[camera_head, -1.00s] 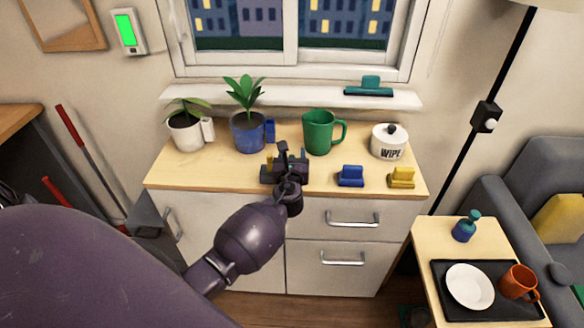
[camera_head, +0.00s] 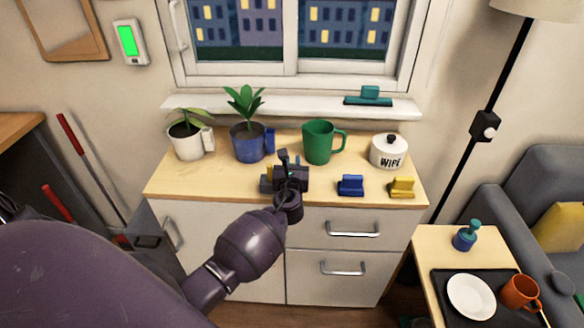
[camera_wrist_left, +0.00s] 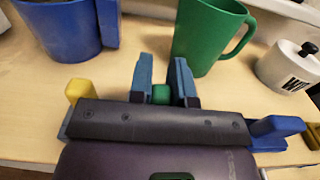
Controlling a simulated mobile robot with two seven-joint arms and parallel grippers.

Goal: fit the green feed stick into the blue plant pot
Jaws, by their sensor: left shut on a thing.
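The blue plant pot (camera_head: 246,146) holds a leafy plant and stands at the back of the cabinet top, with a blue block on its right side. The pot also shows at the upper left of the left wrist view (camera_wrist_left: 62,32). My left gripper (camera_head: 284,160) is over the front of the cabinet top, in front of the pot and a little to its right. Its fingers, in the left wrist view (camera_wrist_left: 164,80), are shut on a small green piece, the green feed stick (camera_wrist_left: 161,95). Most of the stick is hidden by the gripper. My right gripper is out of view.
A green mug (camera_head: 318,143) and a white WIPE jar (camera_head: 388,152) stand to the right of the pot, a white pot (camera_head: 187,143) to its left. A blue piece (camera_head: 351,186) and a yellow piece (camera_head: 401,188) sit near the front edge. A yellow-topped piece (camera_wrist_left: 79,91) is beside my gripper.

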